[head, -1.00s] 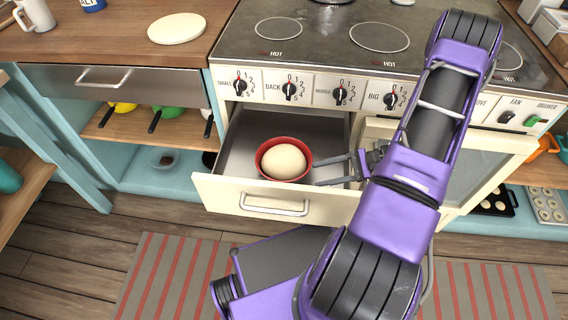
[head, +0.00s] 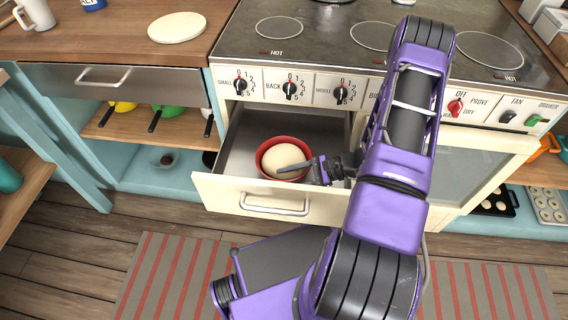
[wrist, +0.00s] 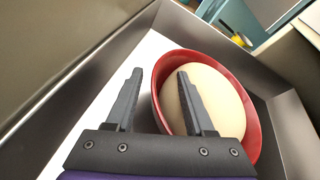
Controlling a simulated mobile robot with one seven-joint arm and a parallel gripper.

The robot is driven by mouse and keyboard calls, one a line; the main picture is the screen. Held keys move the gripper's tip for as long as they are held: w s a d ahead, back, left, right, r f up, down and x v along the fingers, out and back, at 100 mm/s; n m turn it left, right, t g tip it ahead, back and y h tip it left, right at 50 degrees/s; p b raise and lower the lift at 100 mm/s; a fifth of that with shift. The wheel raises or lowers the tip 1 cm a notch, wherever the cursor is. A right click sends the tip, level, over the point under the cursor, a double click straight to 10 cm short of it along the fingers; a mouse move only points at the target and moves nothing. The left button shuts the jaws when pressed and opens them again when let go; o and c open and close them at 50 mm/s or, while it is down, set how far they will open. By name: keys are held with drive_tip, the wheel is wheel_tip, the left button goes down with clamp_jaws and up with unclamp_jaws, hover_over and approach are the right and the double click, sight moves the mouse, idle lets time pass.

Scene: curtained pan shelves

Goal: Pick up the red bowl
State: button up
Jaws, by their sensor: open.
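The red bowl (head: 264,161) sits in the open drawer (head: 236,187) below the stove, with a round pale dough ball (head: 280,156) inside it. It also shows in the wrist view (wrist: 158,82). My gripper (head: 287,169) is at the bowl's right side in the head view. In the wrist view my gripper (wrist: 160,85) is open. One finger is outside the bowl, on its left, and the other is over the inside, in front of the dough. The near bowl rim lies between the fingers. I cannot tell whether either finger touches the bowl.
The drawer's walls (wrist: 85,75) stand close around the bowl. The stove's knob panel (head: 315,89) is above and behind the drawer. An oven door (head: 460,175) is to the right of my arm. A striped rug (head: 170,275) lies on the floor in front.

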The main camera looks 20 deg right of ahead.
clamp_jaws()
idle(1.4)
